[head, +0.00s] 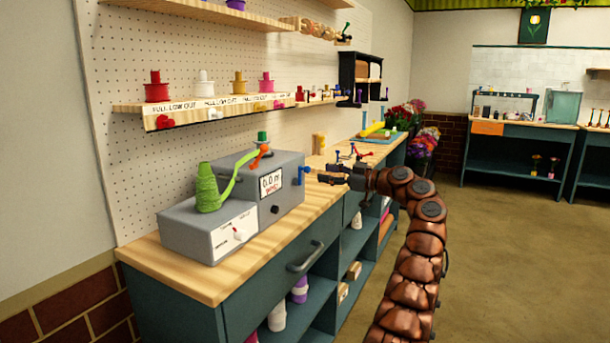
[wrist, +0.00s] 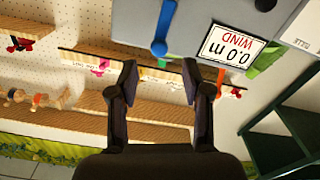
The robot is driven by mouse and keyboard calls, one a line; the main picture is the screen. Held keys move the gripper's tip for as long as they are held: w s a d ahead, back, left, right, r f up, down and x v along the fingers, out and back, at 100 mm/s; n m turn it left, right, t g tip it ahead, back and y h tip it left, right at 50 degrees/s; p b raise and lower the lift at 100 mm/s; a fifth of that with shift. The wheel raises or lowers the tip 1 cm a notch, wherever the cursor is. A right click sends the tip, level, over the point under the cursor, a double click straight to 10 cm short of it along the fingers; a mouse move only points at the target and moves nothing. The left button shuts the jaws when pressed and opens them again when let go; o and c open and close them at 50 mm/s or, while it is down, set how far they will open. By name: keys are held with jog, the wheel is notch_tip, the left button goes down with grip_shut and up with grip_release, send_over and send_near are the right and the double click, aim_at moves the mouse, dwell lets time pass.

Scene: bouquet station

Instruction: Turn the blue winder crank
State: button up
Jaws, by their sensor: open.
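The blue winder crank (head: 303,173) sits on the right end face of the grey winder machine (head: 238,220). In the wrist view the crank (wrist: 163,28) runs down from the grey housing (wrist: 195,15), its rounded blue end just ahead of the space between my fingertips. My gripper (head: 328,174) is to the right of the crank in the head view, with a small gap between them. The wrist view shows my gripper (wrist: 160,72) open and empty. The machine's display (wrist: 229,56) reads 0.0 m and WIND, upside down in that view.
A green spool (head: 208,188) stands on the machine, with a green ribbon rising to an orange part (head: 260,155). A shelf (head: 215,110) with several coloured spools hangs above. The wooden worktop (head: 170,272) is bare along its front edge. Open floor (head: 520,250) lies to the right.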

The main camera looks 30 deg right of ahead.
aim_at(310, 170)
jog(key=p+x, duration=0.1)
jog(key=x, duration=0.5)
jog(key=shift+w+a+f+p, duration=0.15)
jog(key=shift+w+a+p, duration=0.15)
jog(key=shift+w, duration=0.35)
grip_shut()
